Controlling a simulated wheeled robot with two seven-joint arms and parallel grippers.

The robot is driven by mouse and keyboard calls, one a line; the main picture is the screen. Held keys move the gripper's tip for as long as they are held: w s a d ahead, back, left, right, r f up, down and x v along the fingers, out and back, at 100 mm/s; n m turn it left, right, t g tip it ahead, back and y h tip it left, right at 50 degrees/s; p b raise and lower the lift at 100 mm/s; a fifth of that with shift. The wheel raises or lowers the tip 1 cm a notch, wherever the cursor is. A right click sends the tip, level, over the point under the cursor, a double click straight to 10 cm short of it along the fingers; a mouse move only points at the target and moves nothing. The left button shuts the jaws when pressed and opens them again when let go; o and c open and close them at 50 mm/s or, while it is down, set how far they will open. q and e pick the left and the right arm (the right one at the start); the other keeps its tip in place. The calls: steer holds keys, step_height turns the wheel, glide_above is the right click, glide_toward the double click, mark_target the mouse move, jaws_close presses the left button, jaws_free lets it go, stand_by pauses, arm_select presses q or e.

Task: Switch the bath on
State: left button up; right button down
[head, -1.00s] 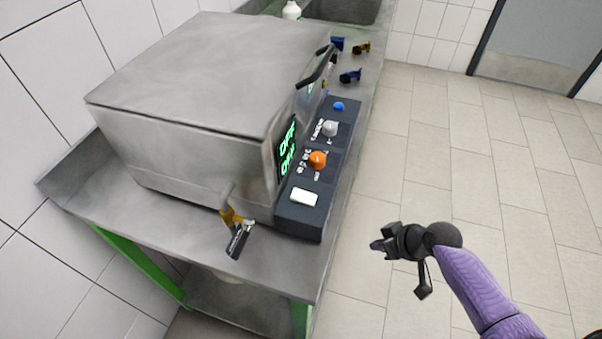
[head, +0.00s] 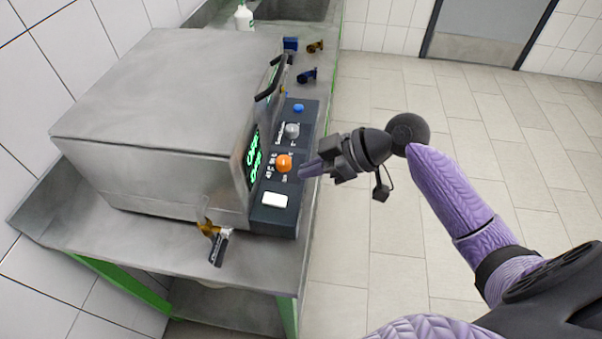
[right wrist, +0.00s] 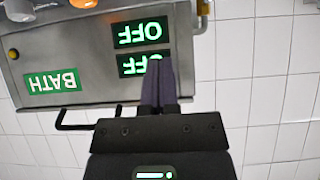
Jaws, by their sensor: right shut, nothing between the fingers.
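The bath (head: 150,90) is a large steel box on a steel bench. Its dark front panel (head: 284,205) carries a white switch (head: 274,200), an orange knob (head: 284,163), a grey knob (head: 292,130) and a blue button (head: 298,108). Contact cannot be told. My left gripper is out of view.
A brown and black fitting (head: 214,242) lies on the bench's near corner. Small blue and brown fittings (head: 308,75) and a white bottle (head: 243,17) stand at the back by a sink (head: 290,9). The tiled floor (head: 380,90) to the right is clear.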

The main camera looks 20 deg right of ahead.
steer(key=b, duration=0.1)
glide_above(264, 197)
steer(key=s+d, duration=0.2)
steer(key=d, duration=0.1)
steer(key=f, duration=0.4)
steer(key=shift+w+a+f, duration=0.15)
steer(key=shift+a+f, duration=0.05)
steer(key=shift+f, duration=0.15)
step_height(264, 197, down, 3)
steer(key=shift+w+a+r+b, duration=0.1)
steer(key=shift+b, duration=0.3)
steer(key=shift+f, duration=0.5)
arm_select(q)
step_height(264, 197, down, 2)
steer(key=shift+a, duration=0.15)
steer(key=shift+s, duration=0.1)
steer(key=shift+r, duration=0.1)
